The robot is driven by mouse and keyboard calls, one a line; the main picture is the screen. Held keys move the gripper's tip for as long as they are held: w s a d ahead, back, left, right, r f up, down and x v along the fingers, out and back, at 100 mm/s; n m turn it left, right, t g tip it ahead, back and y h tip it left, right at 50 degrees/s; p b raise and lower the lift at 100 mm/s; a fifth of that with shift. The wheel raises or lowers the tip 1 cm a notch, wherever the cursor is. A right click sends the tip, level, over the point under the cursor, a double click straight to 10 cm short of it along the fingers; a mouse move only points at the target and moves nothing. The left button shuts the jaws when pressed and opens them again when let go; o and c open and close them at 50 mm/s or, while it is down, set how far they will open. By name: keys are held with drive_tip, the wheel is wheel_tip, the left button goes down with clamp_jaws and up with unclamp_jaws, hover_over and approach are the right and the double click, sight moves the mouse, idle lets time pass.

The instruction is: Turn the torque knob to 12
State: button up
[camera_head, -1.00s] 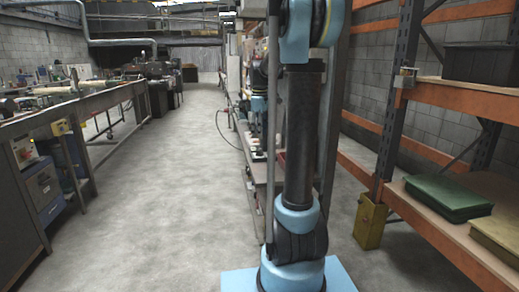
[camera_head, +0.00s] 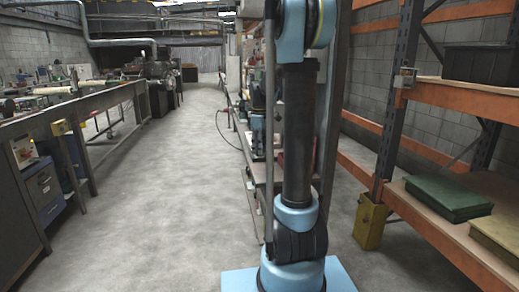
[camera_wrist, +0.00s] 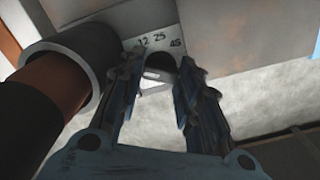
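The pointer setting is not readable. In the head view the knob and my gripper are not visible; my column and arm parts block the middle.
A dark cylinder with a grey collar (camera_wrist: 84,62) sits close left of my gripper in the wrist view. In the head view, an orange rack (camera_head: 470,100) with a green box (camera_head: 449,197) stands right, and a long bench (camera_head: 70,112) left. The aisle floor (camera_head: 165,190) is clear.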

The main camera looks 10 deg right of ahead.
drive_tip(key=shift+c, duration=1.4)
drive_tip(key=m, duration=0.3)
drive_tip(key=shift+m, duration=2.3)
drive_tip(key=o, duration=0.8)
drive_tip(key=shift+c, duration=0.2)
